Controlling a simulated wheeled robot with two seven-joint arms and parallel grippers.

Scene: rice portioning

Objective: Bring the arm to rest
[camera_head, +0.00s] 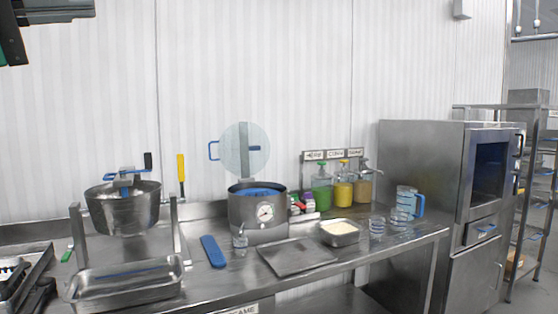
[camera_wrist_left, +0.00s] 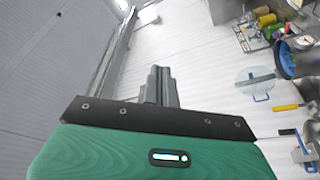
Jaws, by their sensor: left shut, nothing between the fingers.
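My left gripper (camera_head: 84,9) is at the top left corner of the head view, raised high above the counter and near the white wall. Its green body is mostly cut off by the frame edge. In the left wrist view the two grey fingers (camera_wrist_left: 160,86) are together and empty, in front of the dark plate and green housing. Nothing touches them. My right gripper is not in view.
Below is a steel counter (camera_head: 352,257) with a hanging bowl (camera_head: 124,213), a gauge pot (camera_head: 257,215), a tray of pale food (camera_head: 340,233), bottles and jugs. A round lid (camera_head: 232,150) is upright above the pot. An oven (camera_head: 420,170) stands right. Air around the gripper is clear.

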